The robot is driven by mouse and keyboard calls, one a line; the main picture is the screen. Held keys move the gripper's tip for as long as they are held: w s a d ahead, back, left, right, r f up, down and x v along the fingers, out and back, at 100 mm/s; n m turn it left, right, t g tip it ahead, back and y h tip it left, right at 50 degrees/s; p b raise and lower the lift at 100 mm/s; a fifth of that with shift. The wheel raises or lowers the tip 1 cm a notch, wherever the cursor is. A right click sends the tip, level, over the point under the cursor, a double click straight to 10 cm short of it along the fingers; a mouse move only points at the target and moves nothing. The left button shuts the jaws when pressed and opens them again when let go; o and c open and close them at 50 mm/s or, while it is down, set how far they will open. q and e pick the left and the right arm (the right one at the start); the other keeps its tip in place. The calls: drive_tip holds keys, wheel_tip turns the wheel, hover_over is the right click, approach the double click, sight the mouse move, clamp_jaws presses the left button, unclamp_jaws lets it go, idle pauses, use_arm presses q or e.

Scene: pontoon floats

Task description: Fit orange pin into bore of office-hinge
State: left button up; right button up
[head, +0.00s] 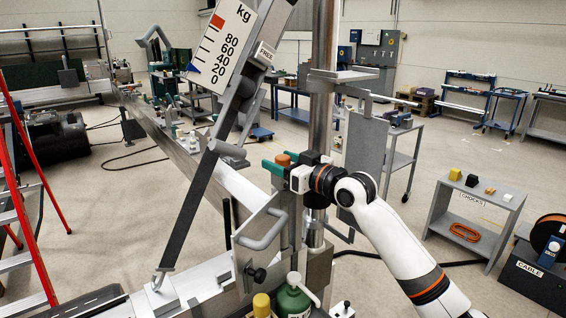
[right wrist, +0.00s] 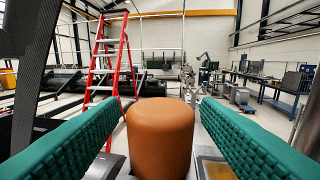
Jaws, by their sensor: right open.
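An orange round-topped cylinder, which looks like the orange pin (head: 283,159), stands upright near the middle of the head view. In the right wrist view the orange pin (right wrist: 160,138) rises between my green finger pads. My right gripper (head: 285,165) is open around it, with a pad on each side. In the right wrist view gaps show between the pin and both pads of my right gripper (right wrist: 162,106). The pin's lower end is hidden. No part is marked as the office-hinge, and I cannot make out its bore. My left gripper is not in view.
A tilted kg scale board (head: 222,45) and a dark slanted bar (head: 190,210) stand left of my right gripper. A vertical metal post (head: 322,110) is close behind it. A green bottle (head: 293,299) stands below.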

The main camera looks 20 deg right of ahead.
drive_tip(key=shift+s, duration=0.1)
drive_tip(key=shift+s+d+f+b, duration=0.1)
drive_tip(key=shift+s+d+b, duration=0.1)
drive_tip(key=shift+s+b, duration=0.1)
drive_tip(key=b+v, duration=0.5)
drive_tip(key=v, duration=0.6)
drive_tip(key=shift+s, duration=0.1)
